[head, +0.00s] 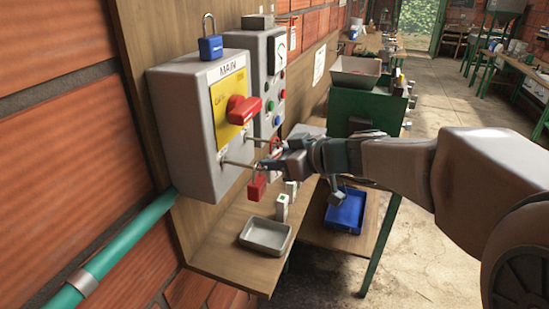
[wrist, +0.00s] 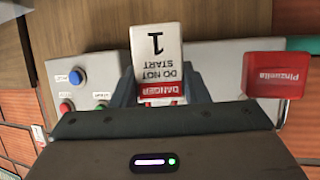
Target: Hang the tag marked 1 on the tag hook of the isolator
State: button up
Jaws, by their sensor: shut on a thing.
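The isolator (head: 185,120) is a grey box marked MAIN, with a yellow plate and a red rotary handle (head: 243,108). Two thin metal rods stick out of its front: an upper one (head: 254,141) and a lower one (head: 236,163). A red padlock (head: 257,184) hangs at the end of the lower rod; it also shows in the wrist view (wrist: 275,75). My gripper (head: 280,158) is shut in front of the rods. In the wrist view it holds the white and red tag marked 1 (wrist: 157,55), which reads upside down. Whether the tag touches a rod is unclear.
A blue padlock (head: 210,46) stands on top of the isolator. A grey panel with buttons (head: 265,85) is just behind. Below are a grey tray (head: 266,236) and small white items (head: 282,207) on the wooden shelf. A blue tray (head: 345,212) lies lower right.

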dwell(0.3)
jog(key=o, duration=1)
jog(key=shift+o, duration=0.2)
jog(key=b+v, duration=0.3)
jog(key=v, duration=1.1)
jog(key=s+d+f+m+g+h, duration=0.2)
jog(key=s+f+m+h, duration=0.3)
jog(key=f, duration=0.5)
jog(key=s+d+f+m+g+h, duration=0.2)
jog(key=s+f+m+h, duration=0.4)
jog(key=f, duration=0.5)
jog(key=shift+s+d+g, duration=0.3)
jog(key=shift+s+d, duration=0.25)
jog(key=shift+s, duration=0.2)
